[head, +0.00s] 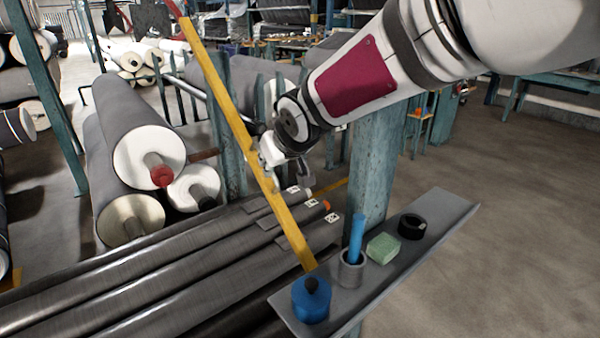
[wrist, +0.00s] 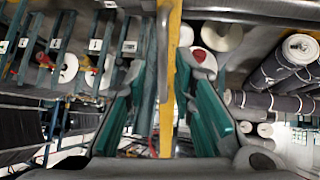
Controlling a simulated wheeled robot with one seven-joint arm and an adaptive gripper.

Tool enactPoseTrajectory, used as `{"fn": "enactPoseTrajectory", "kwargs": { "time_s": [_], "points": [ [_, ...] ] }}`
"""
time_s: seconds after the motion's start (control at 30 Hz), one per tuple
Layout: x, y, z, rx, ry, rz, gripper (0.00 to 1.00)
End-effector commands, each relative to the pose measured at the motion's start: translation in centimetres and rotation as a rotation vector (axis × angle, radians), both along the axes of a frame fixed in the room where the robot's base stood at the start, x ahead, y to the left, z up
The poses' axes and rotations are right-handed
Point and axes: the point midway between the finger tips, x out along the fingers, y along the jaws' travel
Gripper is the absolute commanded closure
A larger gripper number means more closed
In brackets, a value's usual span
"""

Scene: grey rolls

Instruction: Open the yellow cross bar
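The yellow cross bar (head: 232,112) is a long, flat bar. In the head view it slants from the top left down to the grey shelf at the lower middle. In the wrist view the bar (wrist: 170,85) runs from top to bottom between my fingers. My gripper (head: 270,155) is at the bar's middle stretch, partly hidden behind it. In the wrist view my gripper (wrist: 170,62) has its two green-sided fingers spread, one on each side of the bar. A gap shows on the left; the right fingertip is close to the bar, contact unclear.
A narrow grey shelf (head: 440,215) holds a blue pot (head: 311,300), a grey cup (head: 351,272) with a blue stick, a green block (head: 383,248) and a black ring (head: 412,226). A teal post (head: 372,165) stands behind. Dark rolls (head: 150,290) lie below; open floor is at right.

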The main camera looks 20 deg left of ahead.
Motion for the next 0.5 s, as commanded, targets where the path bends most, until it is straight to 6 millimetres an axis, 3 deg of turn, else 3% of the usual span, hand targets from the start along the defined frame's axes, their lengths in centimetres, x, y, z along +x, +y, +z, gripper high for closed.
{"fn": "enactPoseTrajectory", "kwargs": {
  "time_s": [0.33, 0.5],
  "points": [
    [-0.1, -0.3, 0.2, -0.001, 0.001, -0.003, 0.7],
    [-1.0, -1.3, 1.7, 0.0, -0.001, -0.005, 0.7]
  ]
}}
